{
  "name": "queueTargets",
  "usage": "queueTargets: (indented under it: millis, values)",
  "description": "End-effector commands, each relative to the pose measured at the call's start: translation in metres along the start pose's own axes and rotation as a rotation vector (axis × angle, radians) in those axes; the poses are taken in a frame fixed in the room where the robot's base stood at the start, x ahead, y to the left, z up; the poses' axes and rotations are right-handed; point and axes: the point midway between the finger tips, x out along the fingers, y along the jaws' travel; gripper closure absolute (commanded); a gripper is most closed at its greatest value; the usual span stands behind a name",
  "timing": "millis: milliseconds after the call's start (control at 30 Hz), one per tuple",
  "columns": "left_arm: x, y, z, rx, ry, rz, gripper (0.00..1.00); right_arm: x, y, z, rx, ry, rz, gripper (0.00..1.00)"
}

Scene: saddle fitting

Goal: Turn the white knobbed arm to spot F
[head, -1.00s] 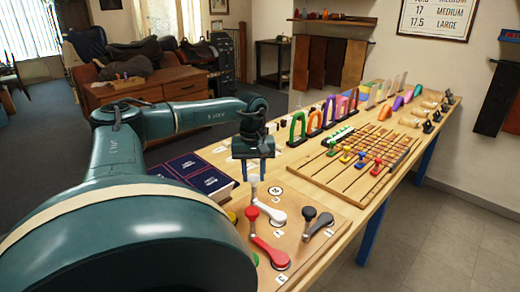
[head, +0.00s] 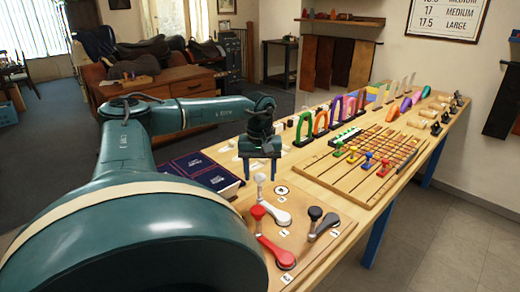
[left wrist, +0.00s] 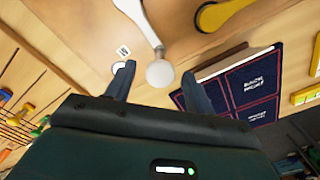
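The white knobbed arm (head: 275,213) is on the wooden board in the head view, its pale knob (head: 260,178) standing up at the back-left end. My left gripper (head: 260,179) is at the knob, fingers pointing down and apart. In the left wrist view the white arm (left wrist: 141,20) runs down to its round knob (left wrist: 160,73), which appears between the two spread fingertips (left wrist: 158,70). I cannot tell whether either finger touches it. Small labels (head: 282,190) are on the board, but I cannot read which is spot F. My right gripper is out of view.
A red knobbed arm (head: 275,250) and a dark grey one (head: 323,225) are close by on the board. A yellow arm (left wrist: 222,12) shows in the left wrist view. A dark blue book (head: 205,174) lies left of the board.

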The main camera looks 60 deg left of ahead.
Motion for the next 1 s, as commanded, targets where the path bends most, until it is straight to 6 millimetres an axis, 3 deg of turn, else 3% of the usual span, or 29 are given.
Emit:
queueTargets:
  millis: [233, 367, 800, 1000]
  values:
    - [-0.001, 0.000, -0.001, -0.001, 0.002, 0.000, 0.46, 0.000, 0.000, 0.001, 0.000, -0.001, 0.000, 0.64]
    - [-0.012, 0.000, -0.001, -0.002, 0.003, 0.002, 0.46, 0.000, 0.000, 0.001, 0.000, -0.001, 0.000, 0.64]
    - [-0.105, 0.001, 0.000, 0.000, 0.002, 0.005, 0.46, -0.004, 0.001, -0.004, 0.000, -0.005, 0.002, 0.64]
    - [-0.128, 0.000, 0.000, 0.000, 0.000, 0.002, 0.46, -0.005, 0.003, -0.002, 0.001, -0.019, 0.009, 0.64]
